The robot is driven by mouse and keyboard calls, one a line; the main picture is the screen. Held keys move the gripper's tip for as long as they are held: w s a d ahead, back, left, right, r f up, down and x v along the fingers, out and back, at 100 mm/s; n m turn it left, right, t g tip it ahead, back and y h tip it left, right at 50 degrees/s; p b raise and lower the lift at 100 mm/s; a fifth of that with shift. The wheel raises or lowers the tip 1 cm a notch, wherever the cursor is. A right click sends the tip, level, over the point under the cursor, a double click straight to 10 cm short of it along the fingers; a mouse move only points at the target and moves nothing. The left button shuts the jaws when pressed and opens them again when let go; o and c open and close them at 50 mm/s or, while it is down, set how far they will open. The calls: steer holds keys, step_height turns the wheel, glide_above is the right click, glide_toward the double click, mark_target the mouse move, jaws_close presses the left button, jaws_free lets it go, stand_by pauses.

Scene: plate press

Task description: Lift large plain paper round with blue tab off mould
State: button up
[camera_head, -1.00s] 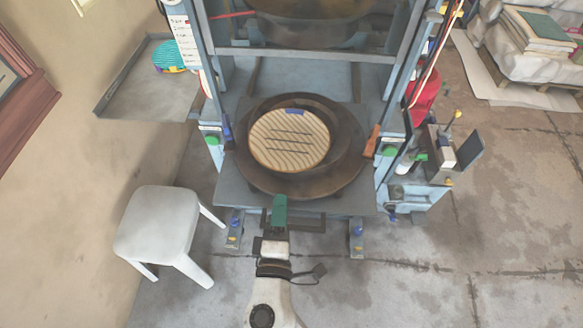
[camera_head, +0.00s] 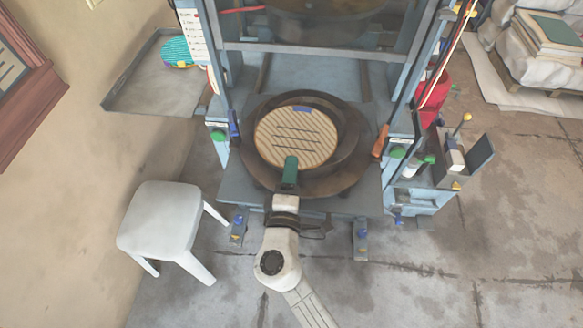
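A large tan round with a striped surface and several dark slits (camera_head: 285,128) lies in the dark round mould (camera_head: 345,165) on the press bed. A blue tab (camera_head: 303,108) sits at its far edge. I cannot tell the paper layer from what is under it. My gripper (camera_head: 290,163) comes in from the near side, with a green part at its tip. The green tip overlaps the round's near edge in the picture. Whether it touches the round is unclear. Its fingers cannot be told apart, and the blue tab is at the far side from it.
Blue press posts stand at both sides, with a crossbar (camera_head: 315,50) behind the mould. An orange handle (camera_head: 380,141) is right of the mould. A white stool (camera_head: 163,220) stands at left. A grey tray (camera_head: 150,90) holds colourful items. Floor at lower right is clear.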

jaws_close()
stand_by(0.5)
stand_by(0.6)
steer(key=shift+r+p, duration=0.9)
steer(key=shift+r, duration=0.45)
steer(key=shift+f, duration=0.1)
steer(key=s+r+p, duration=0.3)
steer(key=s+r, duration=0.2)
steer(key=s, duration=0.9)
steer(key=shift+a+p, duration=0.25)
steer(key=shift+p, duration=0.15)
